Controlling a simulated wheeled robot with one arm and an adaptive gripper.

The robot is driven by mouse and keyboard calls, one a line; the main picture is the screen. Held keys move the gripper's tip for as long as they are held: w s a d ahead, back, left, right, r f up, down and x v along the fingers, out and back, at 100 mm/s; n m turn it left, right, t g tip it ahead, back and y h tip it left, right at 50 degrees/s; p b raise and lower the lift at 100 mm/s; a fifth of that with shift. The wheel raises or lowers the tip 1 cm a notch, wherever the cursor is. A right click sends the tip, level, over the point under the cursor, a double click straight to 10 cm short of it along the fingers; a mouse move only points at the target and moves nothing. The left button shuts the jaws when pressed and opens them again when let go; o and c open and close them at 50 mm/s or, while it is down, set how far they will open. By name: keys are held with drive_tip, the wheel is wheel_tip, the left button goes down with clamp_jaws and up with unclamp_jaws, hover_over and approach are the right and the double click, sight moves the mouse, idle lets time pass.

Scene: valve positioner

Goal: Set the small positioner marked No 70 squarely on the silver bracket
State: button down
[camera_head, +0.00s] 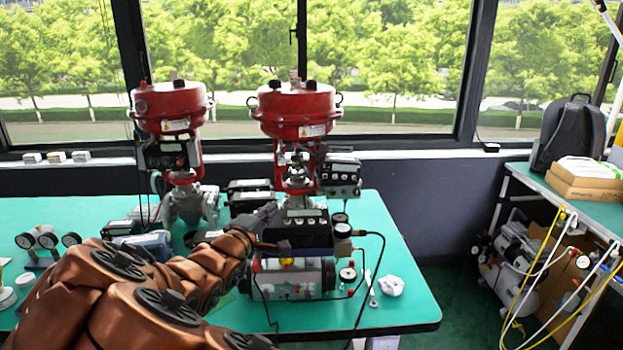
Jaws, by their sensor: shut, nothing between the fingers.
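Two red-topped valves stand on the green table: the left valve (170,106) and the right valve (296,108). A dark box-shaped positioner (340,178) sits at the right side of the right valve. Another dark box (250,194) stands between the valves, and a black unit with several round fittings (306,226) is in front of the right valve. No marking No 70 is legible, so I cannot tell which is the small positioner. I cannot pick out the silver bracket clearly. My gripper (282,246) is shut and empty, just in front of the black unit; whether they touch is unclear.
A silver cylinder assembly (293,279) with gauges and black hoses is below my gripper. A white crumpled cloth (391,286) lies to its right. Gauges (46,238) stand at the table's left. The table's right front corner is clear. A side bench (560,198) stands far right.

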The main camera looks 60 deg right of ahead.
sight(325, 176)
drive_tip(key=x, duration=0.9)
drive_tip(key=shift+f, duration=0.1)
drive_tip(key=d+p, duration=0.1)
drive_tip(key=d, duration=1.1)
drive_tip(key=shift+d+p, duration=0.35)
drive_tip(key=shift+w, duration=0.1)
drive_tip(key=shift+w, duration=0.1)
